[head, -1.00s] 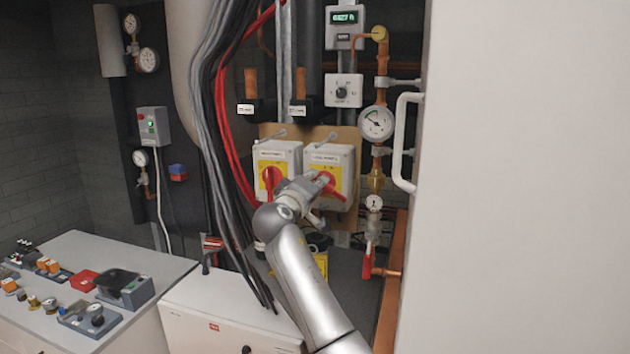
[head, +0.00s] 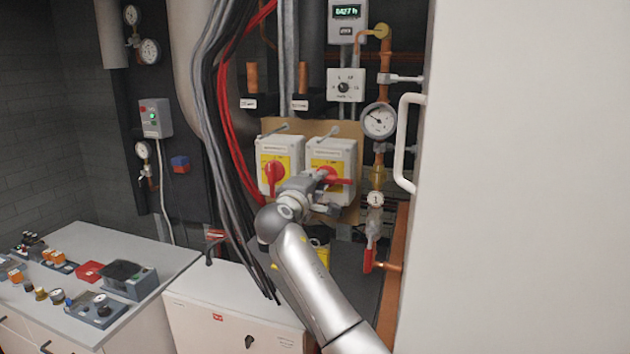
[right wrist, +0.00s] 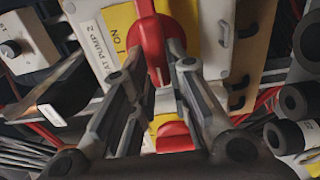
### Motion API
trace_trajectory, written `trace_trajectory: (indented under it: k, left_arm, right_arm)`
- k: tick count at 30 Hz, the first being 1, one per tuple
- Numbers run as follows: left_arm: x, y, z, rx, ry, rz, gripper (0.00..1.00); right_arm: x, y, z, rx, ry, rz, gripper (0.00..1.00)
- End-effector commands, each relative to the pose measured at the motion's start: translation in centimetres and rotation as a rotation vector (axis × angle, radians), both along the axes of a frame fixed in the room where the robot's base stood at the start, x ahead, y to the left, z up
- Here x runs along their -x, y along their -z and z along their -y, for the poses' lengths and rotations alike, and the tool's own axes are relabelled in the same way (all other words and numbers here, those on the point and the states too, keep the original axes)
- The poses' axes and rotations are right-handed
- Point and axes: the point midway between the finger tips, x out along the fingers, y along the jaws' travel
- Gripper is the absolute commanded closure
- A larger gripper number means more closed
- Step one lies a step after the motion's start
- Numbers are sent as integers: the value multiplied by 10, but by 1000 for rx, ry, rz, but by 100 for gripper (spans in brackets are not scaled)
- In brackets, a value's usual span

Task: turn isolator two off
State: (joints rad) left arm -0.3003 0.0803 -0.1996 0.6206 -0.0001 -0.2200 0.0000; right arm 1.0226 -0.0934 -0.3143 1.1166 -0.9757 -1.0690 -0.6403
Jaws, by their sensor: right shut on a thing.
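Isolator two (head: 345,157) is the right-hand of two white switch boxes with yellow plates on the backboard. The right wrist view shows its label, ending in "AT PUMP 2" (right wrist: 85,50), and the word ON beside the handle. Its red rotary handle (head: 340,181) lies about level in the head view. My right gripper (head: 318,186) is at the front of this box. In the right wrist view its two fingers (right wrist: 155,78) are closed on either side of the red handle (right wrist: 150,38). My left gripper is out of view.
The left isolator (head: 279,152) has its red handle (head: 273,177) pointing down. Black and grey cables (head: 215,140) hang left of it. A pressure gauge (head: 379,120) and copper pipes are on the right, with a large white panel (head: 530,180) beyond.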

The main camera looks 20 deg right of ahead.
Motion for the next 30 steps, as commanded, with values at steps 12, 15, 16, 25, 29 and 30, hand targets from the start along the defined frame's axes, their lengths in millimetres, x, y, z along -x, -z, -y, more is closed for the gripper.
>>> trace_trajectory:
  k: [12,15,16,25,29,30]
  left_arm:
    - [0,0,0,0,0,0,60]
    - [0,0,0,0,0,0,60]
    - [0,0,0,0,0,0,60]
    - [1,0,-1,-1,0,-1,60]
    - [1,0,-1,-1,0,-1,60]
    - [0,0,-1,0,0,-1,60]
  right_arm:
    - [0,-4,1,11,0,4,77]
    - [0,-3,0,9,0,2,64]
    - [0,-3,0,9,0,2,62]
    - [0,-1,0,6,0,0,62]
    - [6,-1,-5,5,-1,0,62]
    - [9,-1,-7,5,-2,2,62]
